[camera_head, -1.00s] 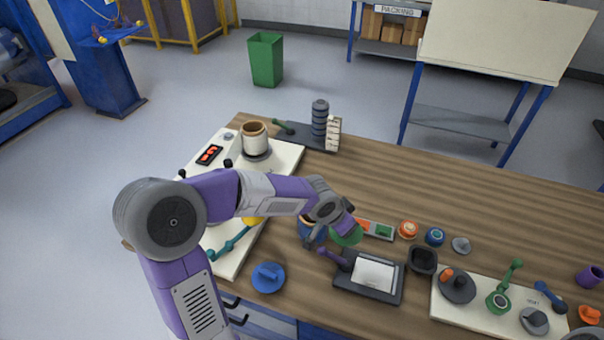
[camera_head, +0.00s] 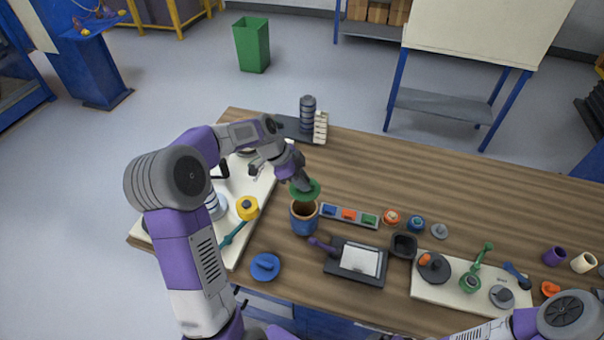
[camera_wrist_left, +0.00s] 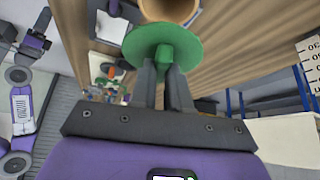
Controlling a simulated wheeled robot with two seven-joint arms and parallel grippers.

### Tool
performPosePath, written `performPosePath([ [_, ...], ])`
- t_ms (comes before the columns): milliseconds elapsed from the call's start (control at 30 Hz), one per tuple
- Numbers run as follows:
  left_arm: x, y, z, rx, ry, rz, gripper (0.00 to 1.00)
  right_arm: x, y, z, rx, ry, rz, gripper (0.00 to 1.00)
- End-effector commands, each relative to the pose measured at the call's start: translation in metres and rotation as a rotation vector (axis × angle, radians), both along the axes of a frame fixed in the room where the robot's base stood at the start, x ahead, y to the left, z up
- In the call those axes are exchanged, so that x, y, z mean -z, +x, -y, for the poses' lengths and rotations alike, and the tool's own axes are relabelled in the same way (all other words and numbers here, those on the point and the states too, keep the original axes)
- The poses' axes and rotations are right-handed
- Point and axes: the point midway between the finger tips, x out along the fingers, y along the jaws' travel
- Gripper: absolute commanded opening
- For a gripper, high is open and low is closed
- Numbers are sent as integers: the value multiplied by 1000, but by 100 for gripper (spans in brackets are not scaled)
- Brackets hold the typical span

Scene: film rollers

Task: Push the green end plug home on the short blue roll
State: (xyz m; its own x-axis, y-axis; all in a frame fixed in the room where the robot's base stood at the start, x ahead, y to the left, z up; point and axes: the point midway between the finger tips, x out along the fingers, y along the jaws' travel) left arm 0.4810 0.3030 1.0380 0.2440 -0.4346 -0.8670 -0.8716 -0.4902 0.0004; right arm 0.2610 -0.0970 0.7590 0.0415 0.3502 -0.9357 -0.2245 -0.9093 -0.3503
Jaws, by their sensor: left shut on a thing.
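The short blue roll (camera_head: 304,222) stands upright on the wooden table, its brown hollow top open. My left gripper (camera_head: 302,183) is shut on the green end plug (camera_head: 312,192). The plug's wide disc is just above the far side of the roll's opening, apart from it or nearly so; the exact gap is unclear. In the left wrist view the fingers (camera_wrist_left: 163,88) pinch the knob of the green plug (camera_wrist_left: 160,42), and the roll's rim (camera_wrist_left: 168,10) shows beyond the disc. My right arm enters at the lower right; its gripper is out of view.
A tray with blue, orange and green blocks (camera_head: 349,215) lies right of the roll. A dark platform with a white pad (camera_head: 358,261) is in front. A blue plug (camera_head: 265,267) lies front left, a yellow roll (camera_head: 247,208) left. The table's back right is clear.

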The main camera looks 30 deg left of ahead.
Motion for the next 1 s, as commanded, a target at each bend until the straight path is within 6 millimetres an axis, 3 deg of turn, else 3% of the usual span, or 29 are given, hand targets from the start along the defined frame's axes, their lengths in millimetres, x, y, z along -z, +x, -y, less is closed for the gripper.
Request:
performPosePath([
  [267,9,0,-1,16,0,-2,0,6,0,0,0,0,0,100],
  [1000,77,0,-1,14,1,1,0,53,0,0,0,0,-1,100],
])
